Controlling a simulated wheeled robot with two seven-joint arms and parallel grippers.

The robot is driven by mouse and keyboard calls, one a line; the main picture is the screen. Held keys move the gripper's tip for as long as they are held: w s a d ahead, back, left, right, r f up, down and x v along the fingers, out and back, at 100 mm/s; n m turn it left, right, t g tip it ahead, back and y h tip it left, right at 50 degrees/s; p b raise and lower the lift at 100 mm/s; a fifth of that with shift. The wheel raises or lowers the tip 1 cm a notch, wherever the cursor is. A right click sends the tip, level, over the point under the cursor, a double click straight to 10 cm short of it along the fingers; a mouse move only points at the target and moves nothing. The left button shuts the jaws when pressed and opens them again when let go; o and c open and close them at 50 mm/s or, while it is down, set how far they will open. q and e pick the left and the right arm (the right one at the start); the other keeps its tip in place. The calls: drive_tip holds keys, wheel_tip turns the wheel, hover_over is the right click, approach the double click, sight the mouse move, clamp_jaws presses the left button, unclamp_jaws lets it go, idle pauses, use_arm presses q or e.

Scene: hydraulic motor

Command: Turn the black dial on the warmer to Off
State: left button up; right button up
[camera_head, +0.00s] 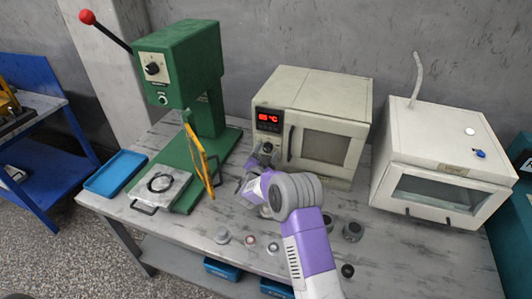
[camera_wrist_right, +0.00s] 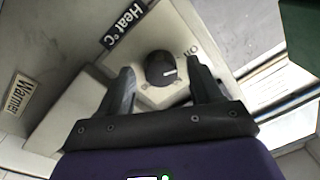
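The warmer (camera_head: 330,110) is a beige box with a glazed door and a lit red display (camera_head: 268,118). Its black dial (camera_wrist_right: 160,66) sits on a pale plate in the right wrist view, below the "Heat °C" label (camera_wrist_right: 124,20). The dial's white mark points right in that view; an "Off" label (camera_wrist_right: 193,54) is close by, partly behind a finger. My right gripper (camera_wrist_right: 161,78) is open, with one finger on each side of the dial. Gaps show between fingers and dial. In the head view this gripper (camera_head: 258,168) is at the warmer's lower left front. My left gripper is not in view.
A green press (camera_head: 180,60) with a red-knobbed lever and its own black dial stands left of the warmer. A white cabinet (camera_head: 450,140) stands to the right. Several small metal parts lie on the table (camera_head: 400,250). A blue tray (camera_head: 115,173) is at the left edge.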

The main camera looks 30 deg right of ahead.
drive_tip(key=v, duration=0.7)
drive_tip(key=shift+s+a+p, duration=0.2)
drive_tip(key=shift+p, duration=0.1)
idle(0.3)
